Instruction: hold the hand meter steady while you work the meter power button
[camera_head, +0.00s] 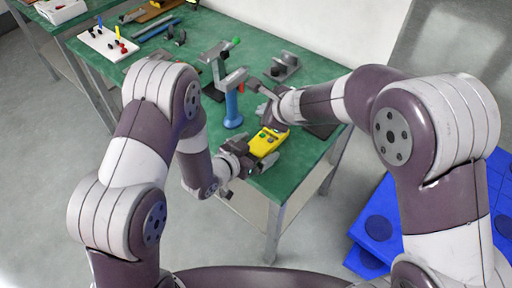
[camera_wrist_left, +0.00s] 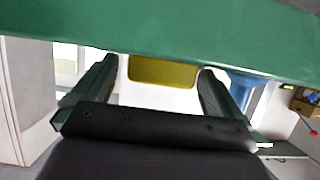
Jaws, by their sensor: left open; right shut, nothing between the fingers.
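The yellow hand meter (camera_head: 264,144) lies at the near edge of the green table (camera_head: 300,165). Dark marks and a green spot show on its face; I cannot tell which is the power button. My left gripper (camera_head: 250,161) is open at the meter's near end. In the left wrist view the meter's yellow end (camera_wrist_left: 162,72) shows between the two spread fingers of the left gripper (camera_wrist_left: 157,85), with gaps on both sides. My right gripper (camera_head: 270,121) is shut and empty near the meter's far end; whether it touches is hidden.
A grey fixture with a blue post (camera_head: 232,108) stands left of the right gripper. A grey bracket (camera_head: 285,68) stands farther back. A white board (camera_head: 108,43) with colored pegs lies at the far left. Blue mats (camera_head: 378,225) lie on the floor at right.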

